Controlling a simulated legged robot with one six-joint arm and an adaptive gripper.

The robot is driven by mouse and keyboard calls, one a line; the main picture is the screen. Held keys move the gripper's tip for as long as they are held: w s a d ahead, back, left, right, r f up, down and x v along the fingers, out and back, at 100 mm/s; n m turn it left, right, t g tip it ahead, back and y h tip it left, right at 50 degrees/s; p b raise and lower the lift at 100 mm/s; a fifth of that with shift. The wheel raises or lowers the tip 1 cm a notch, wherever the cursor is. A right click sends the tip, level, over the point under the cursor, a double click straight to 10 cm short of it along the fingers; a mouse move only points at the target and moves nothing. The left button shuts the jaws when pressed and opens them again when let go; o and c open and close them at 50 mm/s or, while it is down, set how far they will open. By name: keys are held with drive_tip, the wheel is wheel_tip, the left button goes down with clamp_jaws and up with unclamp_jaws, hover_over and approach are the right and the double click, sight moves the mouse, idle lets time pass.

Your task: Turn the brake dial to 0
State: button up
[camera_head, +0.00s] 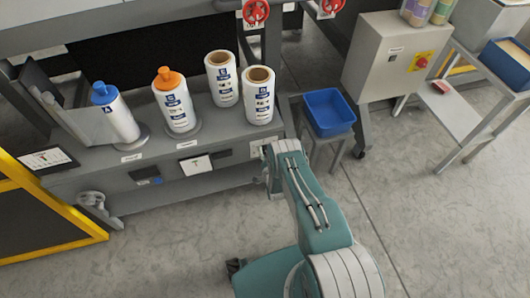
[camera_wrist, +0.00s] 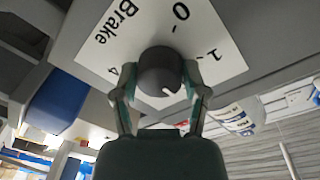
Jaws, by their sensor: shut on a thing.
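The brake dial (camera_wrist: 160,70) is a dark round knob with a white pointer mark, in the middle of the wrist view. It sits on a white plate (camera_wrist: 215,45) printed "Brake", with 0, 1 and 4 readable around the knob. The white mark is at the knob's lower right, not lined up with the 0. My gripper (camera_wrist: 158,85) is shut on the dial, one finger on each side. In the head view my gripper (camera_head: 268,150) reaches the right end of the grey machine's front; my arm hides the dial there.
Several bottles and rolls, such as the orange-capped bottle (camera_head: 176,105), stand on the machine's shelf above. A blue bin (camera_head: 328,112) stands just right of my gripper. A grey cabinet with a red button (camera_head: 422,63) is farther right. The floor at the right front is clear.

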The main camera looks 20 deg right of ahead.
drive_tip(key=shift+n, duration=0.3)
drive_tip(key=n, duration=0.5)
drive_tip(key=shift+w+d+n, duration=0.1)
drive_tip(key=shift+n, duration=0.3)
drive_tip(key=n, duration=0.6)
drive_tip(key=shift+n+t+y, duration=0.3)
drive_tip(key=shift+t, duration=0.1)
drive_tip(key=n+y, duration=0.1)
drive_tip(key=n, duration=0.5)
drive_tip(key=shift+n, duration=0.4)
drive_tip(key=n, duration=0.4)
drive_tip(key=shift+n, duration=0.3)
drive_tip(key=shift+f+n+y, duration=0.1)
drive_tip(key=shift+n+y, duration=0.2)
drive_tip(key=shift+n, duration=0.1)
drive_tip(key=o, duration=1.1)
drive_tip(key=shift+f, duration=0.1)
drive_tip(key=shift+o, duration=0.2)
